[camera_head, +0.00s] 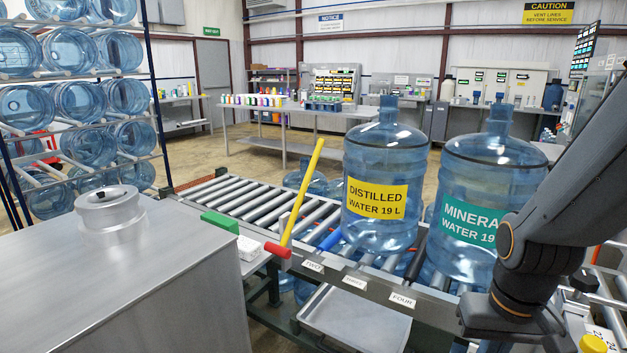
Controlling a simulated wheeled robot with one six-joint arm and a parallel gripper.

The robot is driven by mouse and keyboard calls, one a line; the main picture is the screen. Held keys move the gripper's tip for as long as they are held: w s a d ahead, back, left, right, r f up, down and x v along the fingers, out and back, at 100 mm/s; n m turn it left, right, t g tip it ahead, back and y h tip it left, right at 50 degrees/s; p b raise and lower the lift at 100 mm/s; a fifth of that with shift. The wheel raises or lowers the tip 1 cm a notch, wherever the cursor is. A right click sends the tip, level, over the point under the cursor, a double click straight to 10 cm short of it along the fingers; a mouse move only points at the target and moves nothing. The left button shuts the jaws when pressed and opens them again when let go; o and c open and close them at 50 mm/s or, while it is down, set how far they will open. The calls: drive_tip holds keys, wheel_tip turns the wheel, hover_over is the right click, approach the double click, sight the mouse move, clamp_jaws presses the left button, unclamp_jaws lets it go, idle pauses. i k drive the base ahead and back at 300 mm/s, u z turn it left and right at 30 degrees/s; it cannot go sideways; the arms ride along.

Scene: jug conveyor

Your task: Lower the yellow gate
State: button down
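The yellow gate (303,193) is a slim yellow bar that stands up at a steep tilt, leaning right, on the near edge of the roller conveyor (248,196). A red piece (278,250) is at its lower end, left of the label TWO. My arm comes in from the upper right and runs down to the bottom right, right of the gate and well apart from it. My gripper's fingers are outside the picture.
A jug marked distilled (378,203) stands on the rollers right of the gate, a mineral jug (484,215) beside it. A blue bar (331,239) lies low by the distilled jug. A steel cabinet (110,275) fills the lower left.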

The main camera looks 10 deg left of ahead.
sight(281, 249)
drive_tip(key=k, duration=0.35)
drive_tip(key=u, duration=1.7)
drive_tip(key=i, duration=0.85)
drive_tip(key=z, duration=2.25)
